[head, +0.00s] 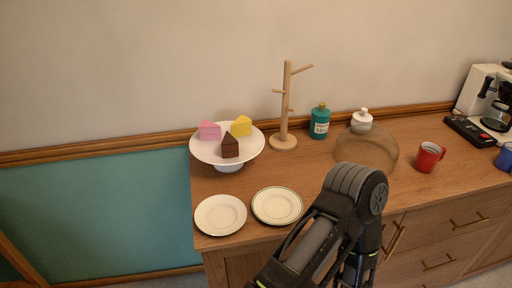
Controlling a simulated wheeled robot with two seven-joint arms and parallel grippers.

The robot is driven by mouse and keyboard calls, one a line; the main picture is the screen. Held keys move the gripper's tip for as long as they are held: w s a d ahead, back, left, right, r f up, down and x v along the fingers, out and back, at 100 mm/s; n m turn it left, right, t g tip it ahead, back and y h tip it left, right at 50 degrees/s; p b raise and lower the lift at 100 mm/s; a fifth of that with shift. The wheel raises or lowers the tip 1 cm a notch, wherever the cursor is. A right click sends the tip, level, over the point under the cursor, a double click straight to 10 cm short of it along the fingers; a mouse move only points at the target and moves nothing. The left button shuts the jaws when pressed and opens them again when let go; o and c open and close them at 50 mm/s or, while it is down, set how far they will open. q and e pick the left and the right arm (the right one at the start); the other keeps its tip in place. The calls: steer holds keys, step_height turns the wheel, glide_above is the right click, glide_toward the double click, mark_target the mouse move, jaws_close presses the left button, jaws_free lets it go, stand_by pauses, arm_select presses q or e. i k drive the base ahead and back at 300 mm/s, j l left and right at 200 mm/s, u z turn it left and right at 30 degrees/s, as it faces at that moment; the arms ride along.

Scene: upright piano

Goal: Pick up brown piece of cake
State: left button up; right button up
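The brown piece of cake (230,146) is a small dark wedge. It sits on a white cake stand (205,156), at the near side of its top. A pink piece of cake (209,130) lies behind it to the left, and a yellow piece of cake (241,126) lies behind it to the right. One of my black arms is bent in front of the counter at the bottom centre, to the right of and nearer than the stand. No gripper fingers show in the view, so neither gripper is seen at the cake.
Two white plates (220,215) (277,206) lie in front of the stand on the wooden counter (325,172). A wooden mug tree (287,105), teal jar (320,122), white lidded pot (361,121), translucent dome (367,148) and red mug (429,157) stand to the right.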

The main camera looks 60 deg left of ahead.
mark_target(229, 147)
steer(key=j+u, duration=0.1)
steer(key=u, duration=0.4)
steer(key=i+u, duration=0.1)
steer(key=u, duration=0.4)
steer(key=i+u, duration=0.1)
steer(key=u, duration=0.35)
steer(key=i+u, duration=0.1)
steer(key=u, duration=0.9)
steer(key=i, duration=0.05)
